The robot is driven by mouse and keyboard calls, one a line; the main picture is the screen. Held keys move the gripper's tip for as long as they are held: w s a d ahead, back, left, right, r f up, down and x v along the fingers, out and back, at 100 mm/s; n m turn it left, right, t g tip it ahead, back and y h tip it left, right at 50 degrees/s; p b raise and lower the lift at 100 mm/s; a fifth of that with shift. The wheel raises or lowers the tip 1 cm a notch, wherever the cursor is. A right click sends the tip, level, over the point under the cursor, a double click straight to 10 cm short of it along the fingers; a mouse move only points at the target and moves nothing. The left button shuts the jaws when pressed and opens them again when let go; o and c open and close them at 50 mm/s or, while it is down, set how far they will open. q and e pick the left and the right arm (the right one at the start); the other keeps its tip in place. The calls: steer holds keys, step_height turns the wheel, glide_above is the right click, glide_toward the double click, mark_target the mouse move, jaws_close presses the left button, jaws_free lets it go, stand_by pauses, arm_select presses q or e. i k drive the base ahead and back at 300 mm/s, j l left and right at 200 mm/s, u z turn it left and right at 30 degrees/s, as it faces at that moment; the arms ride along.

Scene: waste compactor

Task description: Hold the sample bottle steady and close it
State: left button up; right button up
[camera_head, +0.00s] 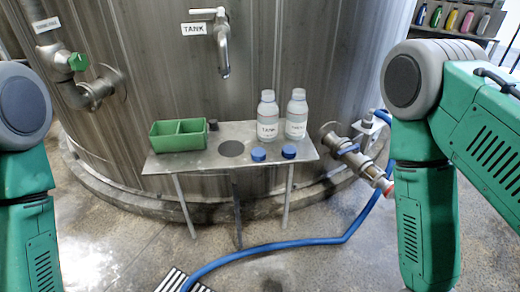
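Two white bottles stand upright side by side on a small metal shelf (215,159) in front of a steel tank. The left bottle (267,117) has a label reading TANK. The right bottle (296,115) has a label too small to read surely. Two blue caps lie on the shelf in front of them: the left cap (258,154) and the right cap (289,151). No blue cap shows on either bottle. My green arms show at the left and right edges, but both grippers are out of view.
A green two-compartment tray (178,135) sits at the shelf's left, beside a round hole (231,148). A tap (222,42) hangs above the shelf. A valve (355,152) juts out at right. A blue hose (290,244) crosses the floor.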

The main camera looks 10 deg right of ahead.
mark_target(268, 112)
steer(key=i+l, duration=0.65)
steer(key=l, duration=0.25)
steer(key=i+l, duration=0.35)
steer(key=l+u, duration=0.1)
steer(key=u, duration=0.7)
